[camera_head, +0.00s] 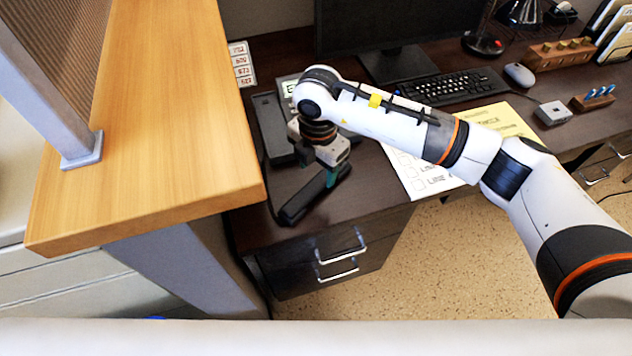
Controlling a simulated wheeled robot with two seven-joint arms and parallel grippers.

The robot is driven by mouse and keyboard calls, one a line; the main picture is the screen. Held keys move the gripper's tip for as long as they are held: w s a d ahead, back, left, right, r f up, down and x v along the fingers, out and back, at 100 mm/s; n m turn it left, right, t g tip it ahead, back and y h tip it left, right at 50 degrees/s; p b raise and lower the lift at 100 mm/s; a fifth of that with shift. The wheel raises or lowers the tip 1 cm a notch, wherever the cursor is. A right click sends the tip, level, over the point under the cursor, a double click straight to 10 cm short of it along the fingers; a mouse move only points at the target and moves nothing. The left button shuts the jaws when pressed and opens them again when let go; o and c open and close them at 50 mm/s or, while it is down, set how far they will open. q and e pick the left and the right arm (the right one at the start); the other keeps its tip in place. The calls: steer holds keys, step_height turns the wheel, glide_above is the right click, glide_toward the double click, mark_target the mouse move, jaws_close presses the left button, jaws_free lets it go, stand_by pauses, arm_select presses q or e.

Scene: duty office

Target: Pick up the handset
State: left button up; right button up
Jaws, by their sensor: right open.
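The black handset (304,201) lies off the phone, slanted on the dark desk near its front edge, with its lower-left part in plain view. The desk phone (271,128) stands behind it, partly hidden by my right arm. My right gripper (331,177) points down at the upper-right part of the handset. Its jaws are open, and a teal part shows there. The gripper partly covers that end of the handset; I cannot tell whether they touch. My left gripper is not in view.
A wooden counter (160,130) rises close on the left. A white checklist (425,180) and a yellow sheet (508,122) lie under my right arm. A keyboard (450,88), mouse (519,75) and monitor (385,62) stand behind. Drawers (300,265) are below the desk's front edge.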

mark_target(317, 183)
steer(key=shift+f, duration=0.55)
steer(key=shift+w+f, duration=0.1)
steer(key=shift+f, duration=0.5)
step_height(317, 183, down, 4)
steer(key=shift+a+r+p, duration=0.1)
steer(key=shift+r+p, duration=0.1)
steer(key=shift+p, duration=0.15)
steer(key=shift+w+f, duration=0.1)
steer(key=shift+f, duration=0.3)
steer(key=c, duration=0.3)
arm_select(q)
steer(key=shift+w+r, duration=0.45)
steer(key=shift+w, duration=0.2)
arm_select(e)
jaws_close()
